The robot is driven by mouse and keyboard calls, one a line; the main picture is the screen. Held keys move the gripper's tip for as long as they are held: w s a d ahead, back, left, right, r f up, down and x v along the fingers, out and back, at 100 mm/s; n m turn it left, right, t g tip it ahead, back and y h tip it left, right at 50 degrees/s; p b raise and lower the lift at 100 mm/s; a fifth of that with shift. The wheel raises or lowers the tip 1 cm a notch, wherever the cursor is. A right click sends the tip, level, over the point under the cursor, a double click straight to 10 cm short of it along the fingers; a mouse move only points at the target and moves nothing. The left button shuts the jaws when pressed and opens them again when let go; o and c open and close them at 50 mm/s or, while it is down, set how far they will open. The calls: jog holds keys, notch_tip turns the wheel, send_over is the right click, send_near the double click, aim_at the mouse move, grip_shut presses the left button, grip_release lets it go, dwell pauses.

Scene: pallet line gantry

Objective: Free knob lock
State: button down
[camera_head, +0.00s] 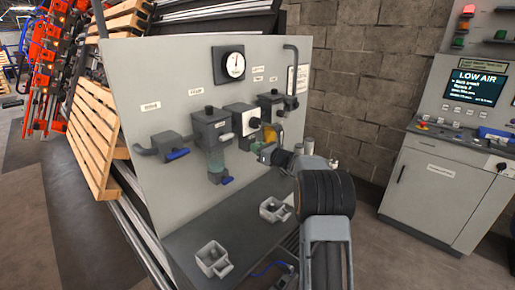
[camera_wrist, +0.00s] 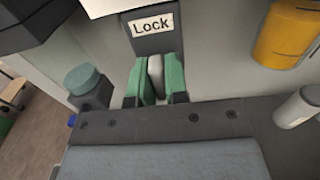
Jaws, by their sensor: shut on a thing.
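A dark block with a white "Lock" label (camera_wrist: 151,27) shows at the top centre of the wrist view. A light grey tab (camera_wrist: 156,72) is below the label, between two green finger pads. My gripper (camera_wrist: 157,84) is shut on this tab. In the head view my gripper (camera_head: 265,146) is at the panel, below a dark unit with a white plate (camera_head: 247,122). The tab is hidden there by my gripper. I cannot tell from these views how far the tab is pulled or pushed.
A teal-capped dark fitting (camera_wrist: 88,85) is close on the left. The panel (camera_head: 165,95) carries a gauge (camera_head: 229,62) and blue-handled valves. A screen (camera_head: 475,88) reads "LOW AIR". Two grey holders (camera_head: 213,258) sit on the shelf below.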

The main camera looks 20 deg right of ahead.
jog(key=c, duration=1.1)
grip_release()
jog(key=b+v, duration=0.3)
jog(key=v, duration=1.1)
jog(key=shift+w, duration=0.1)
